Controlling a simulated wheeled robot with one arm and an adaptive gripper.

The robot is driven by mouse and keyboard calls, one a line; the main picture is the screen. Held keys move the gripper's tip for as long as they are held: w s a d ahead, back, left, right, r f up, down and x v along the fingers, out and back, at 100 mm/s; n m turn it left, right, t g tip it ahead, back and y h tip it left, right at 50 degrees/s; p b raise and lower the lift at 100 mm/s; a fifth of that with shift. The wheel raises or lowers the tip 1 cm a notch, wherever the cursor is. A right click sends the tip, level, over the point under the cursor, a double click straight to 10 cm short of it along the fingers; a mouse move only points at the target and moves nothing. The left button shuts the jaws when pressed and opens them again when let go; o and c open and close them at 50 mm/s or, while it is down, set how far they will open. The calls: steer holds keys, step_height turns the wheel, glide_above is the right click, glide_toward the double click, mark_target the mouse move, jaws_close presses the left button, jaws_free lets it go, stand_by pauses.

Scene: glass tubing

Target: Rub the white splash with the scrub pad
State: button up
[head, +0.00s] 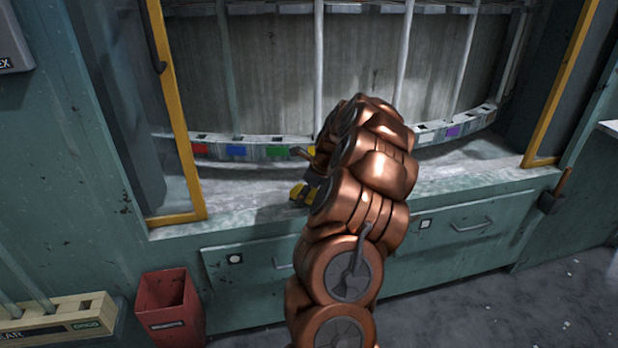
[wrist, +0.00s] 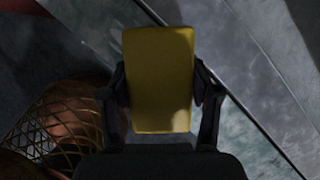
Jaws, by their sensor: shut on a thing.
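My gripper (wrist: 160,88) is shut on the yellow scrub pad (wrist: 160,65), with one dark finger on each side of it in the wrist view. In the head view the pad (head: 301,193) shows as a small yellow patch left of my copper arm, over the front ledge of the cabinet. My arm hides most of the gripper there. I cannot tell whether the pad touches the ledge. I cannot pick out the white splash for sure; the ledge (head: 225,208) has pale, whitish mottling along it.
Upright glass tubes (head: 319,70) stand in the cabinet behind a curved rail with coloured labels (head: 236,151). Yellow-framed doors stand at both sides. A red bin (head: 170,306) and a wooden rack (head: 60,320) are at lower left. Open floor (head: 500,310) lies at lower right.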

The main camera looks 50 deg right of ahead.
steer(key=shift+r+p, duration=1.3)
steer(key=shift+r, duration=1.25)
steer(key=shift+w+a, duration=0.1)
